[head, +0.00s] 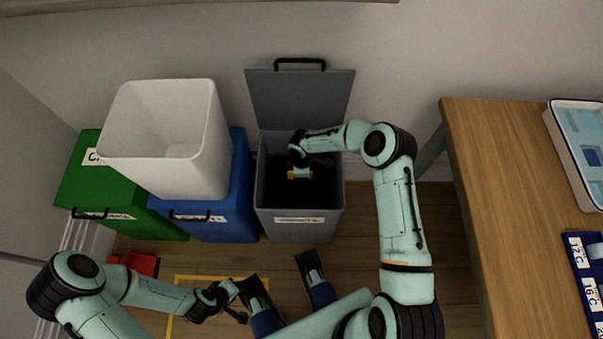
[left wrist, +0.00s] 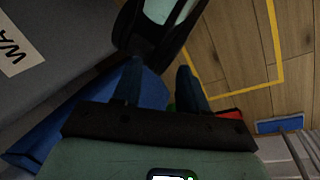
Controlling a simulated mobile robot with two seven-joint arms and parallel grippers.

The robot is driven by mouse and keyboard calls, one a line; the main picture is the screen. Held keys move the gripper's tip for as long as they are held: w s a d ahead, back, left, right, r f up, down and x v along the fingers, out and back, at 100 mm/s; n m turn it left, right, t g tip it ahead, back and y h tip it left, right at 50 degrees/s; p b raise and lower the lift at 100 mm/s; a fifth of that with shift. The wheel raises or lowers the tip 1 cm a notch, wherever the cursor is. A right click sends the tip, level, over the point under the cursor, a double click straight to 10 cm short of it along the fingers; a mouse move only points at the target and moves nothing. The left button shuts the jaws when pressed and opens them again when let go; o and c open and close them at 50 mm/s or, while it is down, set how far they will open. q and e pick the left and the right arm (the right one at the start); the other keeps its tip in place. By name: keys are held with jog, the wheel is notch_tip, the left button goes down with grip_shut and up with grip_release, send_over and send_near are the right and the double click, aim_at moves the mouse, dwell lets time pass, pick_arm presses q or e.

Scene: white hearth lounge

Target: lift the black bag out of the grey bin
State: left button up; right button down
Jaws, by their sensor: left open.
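The grey bin (head: 264,215) stands against the wall with its lid (head: 300,97) swung up. Its inside is very dark. The black bag (head: 300,200) is hard to tell from the shadow in there. A small yellow band (head: 299,174) shows at my right gripper (head: 303,175), which reaches down into the bin. Its fingertips are too dark to tell whether they are shut on the bag. My left gripper (head: 241,302) is open and empty, low in front of the bins. Its two fingers also show apart in the left wrist view (left wrist: 158,85), with the grey bin (left wrist: 60,50) beside them.
A green bin (head: 85,180) and a blue bin (head: 240,175) stand left of the grey bin. A white open container (head: 190,165) sits on top there. A wooden table (head: 480,200) is at the right. A red object (head: 143,264) lies on the floor by yellow tape (head: 200,277).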

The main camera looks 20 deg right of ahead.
pick_arm(q)
jog(key=shift+r, duration=0.1)
pick_arm(e)
jog(key=shift+r, duration=0.1)
notch_tip(320, 180, up, 7)
jog(key=p, duration=0.3)
jog(key=shift+w+p, duration=0.1)
jog(key=shift+p, duration=0.3)
pick_arm(q)
jog(key=s+d+r+g+p, duration=0.2)
jog(key=s+r+p, duration=0.45)
jog(key=r, duration=0.35)
jog(key=w+r+p, duration=0.5)
jog(key=r+p, duration=0.4)
jog(key=shift+w+r+h, duration=0.2)
jog(key=shift+r+h, duration=0.2)
pick_arm(e)
notch_tip(320, 180, up, 27)
jog(key=shift+r, duration=0.2)
